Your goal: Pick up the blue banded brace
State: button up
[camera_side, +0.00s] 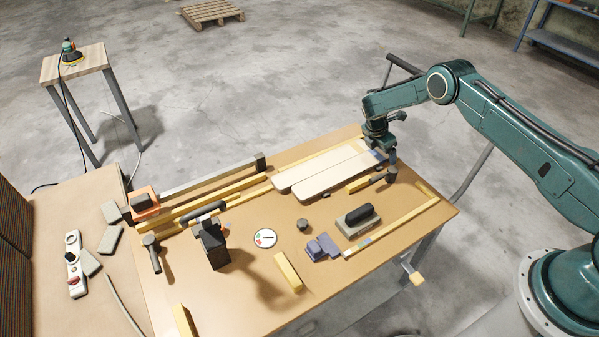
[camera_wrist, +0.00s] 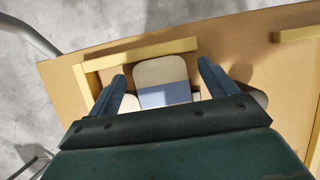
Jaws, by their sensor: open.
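The blue banded brace, a pale rounded board with a blue band across it (camera_wrist: 163,94), shows in the wrist view between my fingers. In the side view a bit of blue shows at the right end of the pale boards (camera_side: 335,175), partly hidden by my gripper (camera_side: 380,148). In the wrist view my gripper (camera_wrist: 161,72) is open, with one blue finger on each side of the banded board. I cannot tell whether the fingers touch it. The gripper body hides the rest of the board.
A yellow wooden rail (camera_wrist: 145,52) runs close past the board's end. On the tabletop (camera_side: 240,285) are a sanding block (camera_side: 358,222), purple blocks (camera_side: 322,247), a round dial (camera_side: 265,238), a black clamp-like tool (camera_side: 213,243) and yellow strips. The table's right edge is near my gripper.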

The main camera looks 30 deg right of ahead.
jog(key=c, duration=1.2)
jog(key=shift+o, duration=0.2)
jog(key=shift+r, duration=0.15)
notch_tip(320, 180, up, 20)
jog(key=shift+r, duration=0.15)
jog(key=shift+a, duration=0.1)
